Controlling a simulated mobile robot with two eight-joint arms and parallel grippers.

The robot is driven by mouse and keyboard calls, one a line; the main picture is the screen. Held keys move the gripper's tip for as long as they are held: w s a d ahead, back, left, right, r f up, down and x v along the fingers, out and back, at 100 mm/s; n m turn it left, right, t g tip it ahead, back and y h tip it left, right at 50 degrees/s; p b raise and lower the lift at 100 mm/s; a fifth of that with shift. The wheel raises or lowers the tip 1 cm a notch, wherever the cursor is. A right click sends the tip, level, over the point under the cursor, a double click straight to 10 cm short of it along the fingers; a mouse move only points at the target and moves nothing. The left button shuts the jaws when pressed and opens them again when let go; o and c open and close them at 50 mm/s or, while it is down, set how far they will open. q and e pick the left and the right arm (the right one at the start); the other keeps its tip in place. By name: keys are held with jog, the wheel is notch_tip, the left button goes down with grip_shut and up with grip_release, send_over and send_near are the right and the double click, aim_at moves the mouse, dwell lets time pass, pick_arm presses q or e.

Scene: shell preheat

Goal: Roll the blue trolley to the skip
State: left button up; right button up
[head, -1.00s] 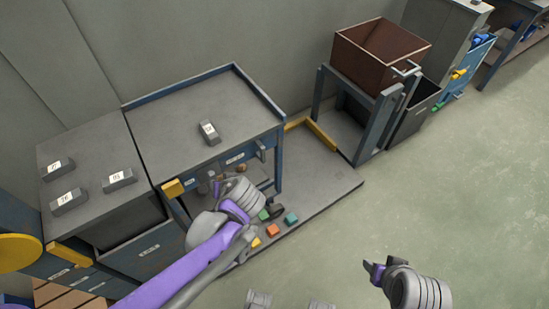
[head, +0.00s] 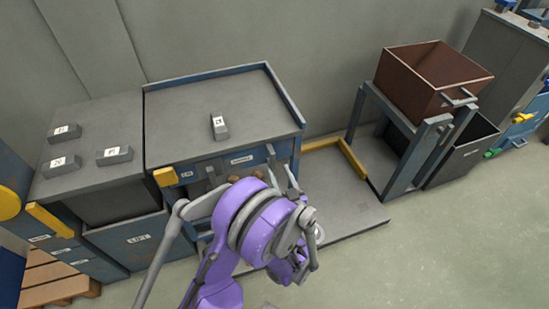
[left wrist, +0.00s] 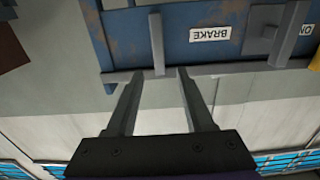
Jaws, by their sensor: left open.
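A blue unit with a grey top (head: 220,115) stands against the wall in the head view. No wheels show, and I cannot tell whether it is the trolley. In the left wrist view a blue panel (left wrist: 185,50) shows upside down, with a white BRAKE label (left wrist: 210,34) and a grey bar along its edge. My left gripper (left wrist: 160,75) is open, its fingertips close to that bar. A short grey lever (left wrist: 157,45) shows between the fingers; contact cannot be told. My purple arm hides part of the unit's front in the head view. No clearly named skip shows.
An open brown box (head: 430,75) rests on a blue-grey stand (head: 415,150) at right. A dark grey bin (head: 465,150) is beside it. A low grey platform (head: 350,205) with a yellow edge bar (head: 350,158) lies between. A LIFT unit (head: 140,245) stands left. Floor at lower right is clear.

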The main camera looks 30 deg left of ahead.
aim_at(273, 159)
pick_arm(q)
jog(key=x, duration=0.8)
jog(key=shift+d, duration=0.1)
jog(key=shift+c, duration=0.3)
grip_shut()
dwell(0.9)
